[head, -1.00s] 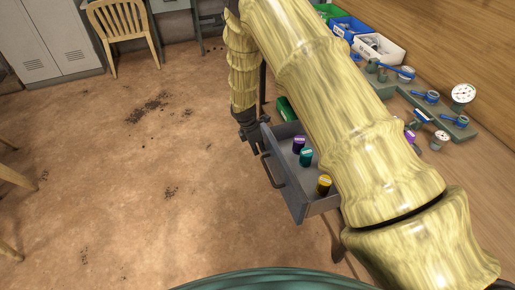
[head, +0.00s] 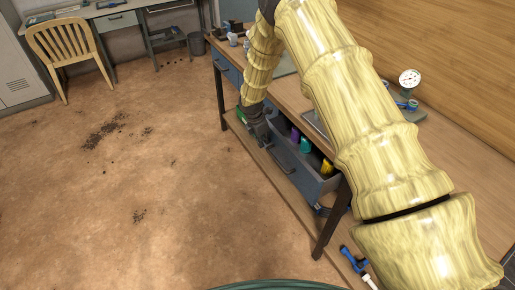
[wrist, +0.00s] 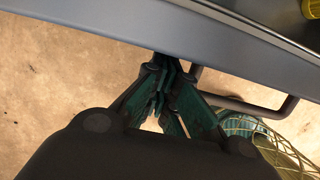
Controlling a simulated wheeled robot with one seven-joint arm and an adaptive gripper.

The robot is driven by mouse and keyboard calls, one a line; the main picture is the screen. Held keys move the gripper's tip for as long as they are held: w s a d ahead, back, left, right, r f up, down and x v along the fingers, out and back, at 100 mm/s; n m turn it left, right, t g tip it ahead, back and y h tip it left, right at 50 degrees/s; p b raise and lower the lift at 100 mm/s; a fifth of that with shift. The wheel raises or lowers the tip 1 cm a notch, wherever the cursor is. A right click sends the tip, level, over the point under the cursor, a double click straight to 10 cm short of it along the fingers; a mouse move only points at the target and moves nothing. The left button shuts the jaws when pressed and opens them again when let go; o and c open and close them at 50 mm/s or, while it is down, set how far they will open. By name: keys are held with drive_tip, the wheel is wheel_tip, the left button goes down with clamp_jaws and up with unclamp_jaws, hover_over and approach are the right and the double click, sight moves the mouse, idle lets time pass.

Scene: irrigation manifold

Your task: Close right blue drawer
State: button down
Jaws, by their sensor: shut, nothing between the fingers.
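The right blue drawer (head: 308,181) is grey-blue and sits under the workbench top. It is still partly out, with purple, teal and yellow capped containers visible inside. Its front also shows in the wrist view (wrist: 150,27), with the bar handle (wrist: 250,107) to the right of my fingers. My gripper (head: 262,137) is at the left end of the drawer front. In the wrist view the fingers of my gripper (wrist: 165,68) are together and empty, at the lower edge of the front. I cannot tell whether they touch it.
Another blue drawer (head: 229,73) is further left under the bench. A bench leg (head: 330,222) stands near the drawer's right end. A gauge (head: 409,78) is on the bench top, and a wooden chair (head: 62,50) is at the back left. The floor to the left is mostly clear.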

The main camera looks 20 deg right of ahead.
sight(272, 127)
drive_tip(key=d, duration=0.3)
drive_tip(key=w+d, duration=0.1)
drive_tip(key=d, duration=0.3)
drive_tip(key=w+d, duration=0.1)
drive_tip(key=d, duration=0.2)
drive_tip(key=shift+w+d+b, duration=0.1)
drive_tip(key=shift+d+b, duration=0.25)
drive_tip(key=shift+d, duration=0.1)
drive_tip(key=shift+d+r, duration=0.1)
drive_tip(key=shift+r, duration=0.05)
drive_tip(key=a, duration=0.4)
drive_tip(key=shift+s+a+p, duration=0.25)
drive_tip(key=shift+s+p, duration=0.1)
drive_tip(key=b+v, duration=0.2)
drive_tip(key=v, duration=0.7)
drive_tip(key=shift+s+r, duration=0.15)
drive_tip(key=shift+r, duration=0.2)
